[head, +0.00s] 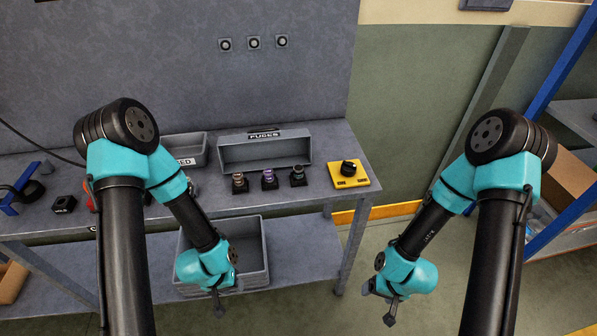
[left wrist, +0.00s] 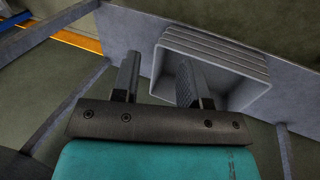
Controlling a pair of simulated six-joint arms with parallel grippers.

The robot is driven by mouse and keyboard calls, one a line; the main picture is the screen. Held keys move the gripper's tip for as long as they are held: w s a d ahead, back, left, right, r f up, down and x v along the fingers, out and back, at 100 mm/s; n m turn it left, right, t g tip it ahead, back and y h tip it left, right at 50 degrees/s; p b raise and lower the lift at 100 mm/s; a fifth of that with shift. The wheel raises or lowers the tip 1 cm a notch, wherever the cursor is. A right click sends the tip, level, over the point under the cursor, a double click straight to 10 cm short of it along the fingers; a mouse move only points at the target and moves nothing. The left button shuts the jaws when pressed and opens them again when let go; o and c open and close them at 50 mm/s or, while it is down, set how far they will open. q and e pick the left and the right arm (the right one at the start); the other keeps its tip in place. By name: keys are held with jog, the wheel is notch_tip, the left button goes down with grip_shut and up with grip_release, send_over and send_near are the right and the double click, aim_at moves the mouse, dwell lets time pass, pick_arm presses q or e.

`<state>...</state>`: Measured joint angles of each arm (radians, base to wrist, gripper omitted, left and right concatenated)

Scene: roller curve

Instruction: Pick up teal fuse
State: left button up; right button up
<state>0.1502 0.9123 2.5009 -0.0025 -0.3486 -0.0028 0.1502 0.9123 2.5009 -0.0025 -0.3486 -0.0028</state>
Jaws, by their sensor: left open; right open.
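Three small fuses in black square holders stand in a row on the bench in the head view. The right one (head: 298,170) looks dull grey-teal, the middle one (head: 269,175) purple and the left one (head: 238,178) copper-brown. My left gripper (head: 217,308) hangs low in front of the bench, below the fuses and apart from them. It is open and empty; its two fingers show in the left wrist view (left wrist: 160,65). My right gripper (head: 391,312) hangs in front of and to the right of the bench, open and empty. The fuses do not show in the left wrist view.
A grey bin labelled FUSES (head: 265,153) stands behind the fuses. A yellow box with a black knob (head: 348,175) is at their right. Another grey bin (head: 186,150) stands left. A grey crate (head: 250,262) is on the lower shelf; it also shows in the left wrist view (left wrist: 215,50).

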dwell(0.4)
pick_arm(q)
jog(key=o, duration=0.3)
jog(key=shift+o, duration=0.2)
